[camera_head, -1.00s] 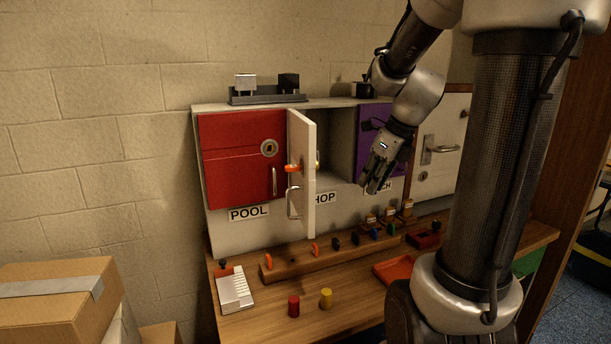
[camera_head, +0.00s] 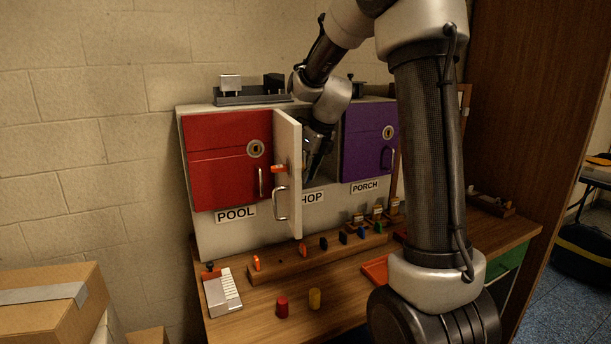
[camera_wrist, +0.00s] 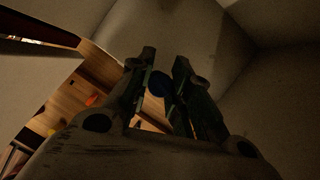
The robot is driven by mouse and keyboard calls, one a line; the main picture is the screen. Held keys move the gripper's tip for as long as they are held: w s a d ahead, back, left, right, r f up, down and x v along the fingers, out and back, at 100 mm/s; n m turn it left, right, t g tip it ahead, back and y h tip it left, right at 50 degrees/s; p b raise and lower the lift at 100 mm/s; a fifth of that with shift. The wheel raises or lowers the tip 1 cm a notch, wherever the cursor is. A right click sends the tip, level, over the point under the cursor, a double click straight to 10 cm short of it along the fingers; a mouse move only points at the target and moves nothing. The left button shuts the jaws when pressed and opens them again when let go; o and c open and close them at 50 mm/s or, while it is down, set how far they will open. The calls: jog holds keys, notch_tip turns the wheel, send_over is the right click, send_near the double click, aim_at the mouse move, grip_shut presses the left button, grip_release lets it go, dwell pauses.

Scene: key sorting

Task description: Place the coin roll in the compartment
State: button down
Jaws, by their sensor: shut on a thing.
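The middle compartment (camera_head: 331,180) stands open between the red and purple doors; its label reads "HOP", the first letter hidden. Its white door (camera_head: 288,178) is swung out. My gripper (camera_head: 314,168) reaches into this compartment, partly hidden by the door. In the wrist view my gripper (camera_wrist: 164,64) has its two fingers around a dark blue round thing (camera_wrist: 157,84), likely the coin roll, seen end-on. Grey compartment walls (camera_wrist: 270,95) surround the fingers. I cannot tell whether the roll touches the compartment floor.
The red door (camera_head: 225,160) and purple door (camera_head: 366,145) are shut. A wooden rail (camera_head: 283,266) with several coloured keys lies on the table below. A red cylinder (camera_head: 282,307) and a yellow cylinder (camera_head: 314,299) stand in front. An orange tray (camera_head: 375,271) lies right.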

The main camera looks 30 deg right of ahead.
jog(key=shift+f, duration=0.7)
jog(key=shift+f, duration=0.15)
jog(key=c, duration=1.3)
grip_release()
